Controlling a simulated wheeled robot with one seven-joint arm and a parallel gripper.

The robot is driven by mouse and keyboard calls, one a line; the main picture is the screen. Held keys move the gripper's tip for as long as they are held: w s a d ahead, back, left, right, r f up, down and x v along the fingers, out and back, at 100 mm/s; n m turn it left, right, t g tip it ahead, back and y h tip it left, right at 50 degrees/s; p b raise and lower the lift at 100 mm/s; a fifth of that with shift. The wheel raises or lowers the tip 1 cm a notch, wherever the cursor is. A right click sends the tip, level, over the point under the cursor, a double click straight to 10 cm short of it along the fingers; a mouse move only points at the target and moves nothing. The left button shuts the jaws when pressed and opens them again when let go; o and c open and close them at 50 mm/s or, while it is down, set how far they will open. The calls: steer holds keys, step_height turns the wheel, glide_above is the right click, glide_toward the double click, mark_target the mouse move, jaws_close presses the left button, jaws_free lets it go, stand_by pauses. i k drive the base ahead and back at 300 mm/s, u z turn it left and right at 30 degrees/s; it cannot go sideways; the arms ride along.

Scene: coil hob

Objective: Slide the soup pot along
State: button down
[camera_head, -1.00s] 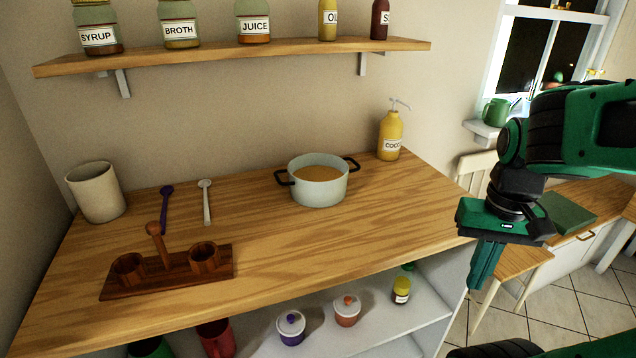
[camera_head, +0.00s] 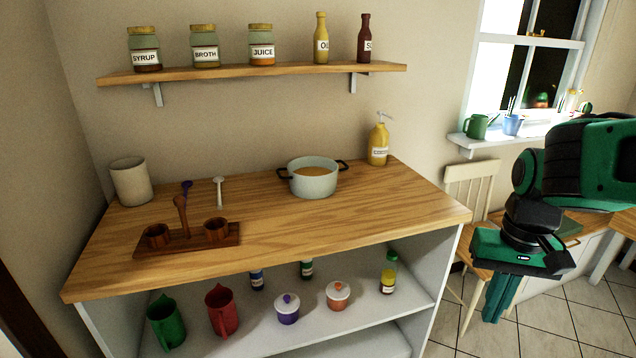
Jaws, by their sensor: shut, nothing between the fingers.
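The soup pot (camera_head: 313,180) is pale grey-white with two dark side handles and orange-brown soup inside. It stands upright on the wooden counter (camera_head: 350,215), toward the back and right of the middle. My gripper (camera_head: 494,312) is at the right of the view, beyond the counter's right edge. It points down, its fingers are shut with nothing between them, and it is well apart from the pot.
A yellow pump bottle (camera_head: 378,145) stands behind the pot to its right. A wooden caddy (camera_head: 190,240), two spoons and a cream crock (camera_head: 131,182) are on the left. A wall shelf (camera_head: 250,71) holds jars and bottles. The counter right of the pot is clear.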

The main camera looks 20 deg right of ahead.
mark_target(309, 178)
steer(key=i, duration=1.15)
steer(key=z, duration=0.45)
